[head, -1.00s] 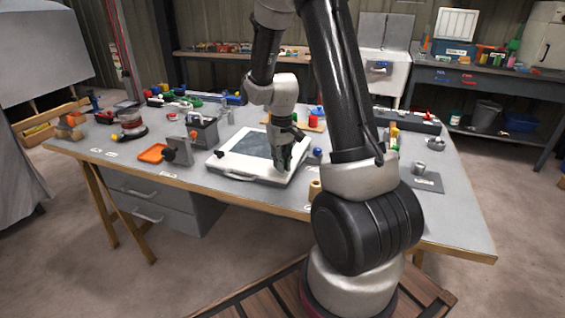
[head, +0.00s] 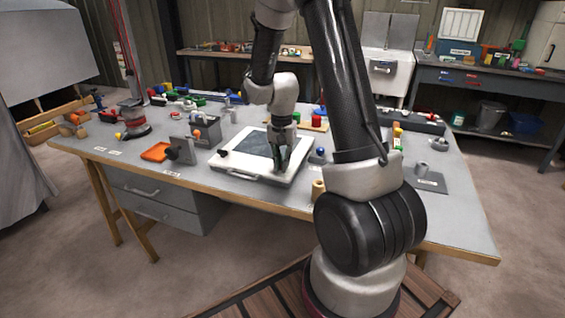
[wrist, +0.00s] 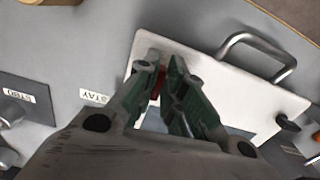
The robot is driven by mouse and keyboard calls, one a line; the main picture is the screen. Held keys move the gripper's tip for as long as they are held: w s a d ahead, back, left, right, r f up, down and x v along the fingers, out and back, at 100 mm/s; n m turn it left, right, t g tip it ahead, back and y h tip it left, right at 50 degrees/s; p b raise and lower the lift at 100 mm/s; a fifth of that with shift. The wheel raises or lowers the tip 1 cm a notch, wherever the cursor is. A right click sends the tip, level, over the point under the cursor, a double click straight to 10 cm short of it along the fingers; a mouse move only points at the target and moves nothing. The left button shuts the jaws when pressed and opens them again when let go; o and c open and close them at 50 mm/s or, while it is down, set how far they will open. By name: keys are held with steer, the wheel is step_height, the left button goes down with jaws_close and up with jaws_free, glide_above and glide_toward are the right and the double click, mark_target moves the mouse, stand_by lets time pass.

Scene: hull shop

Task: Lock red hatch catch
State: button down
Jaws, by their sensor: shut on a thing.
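The white hatch (head: 228,165) lies flat on the workbench, with a dark window and a handle (head: 243,176) along its front edge. The handle also shows in the wrist view (wrist: 250,45). My gripper (head: 280,170) points down at the hatch's front right corner. In the wrist view my gripper (wrist: 164,70) is shut on the red catch (wrist: 158,86), of which only a sliver shows between the green-grey fingers. The catch's angle is mostly hidden. A black catch (head: 223,153) sits at the hatch's left side and also shows in the wrist view (wrist: 288,122).
A tan cylinder (head: 318,188) and a blue ball (head: 320,151) stand close right of the hatch. An orange tray (head: 156,152) and a grey fixture (head: 181,150) are to its left. A grey plate with a post (head: 430,184) lies farther right.

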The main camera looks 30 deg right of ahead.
steer(key=shift+m, duration=0.5)
steer(key=c, duration=1.5)
jaws_free()
step_height(320, 180, up, 12)
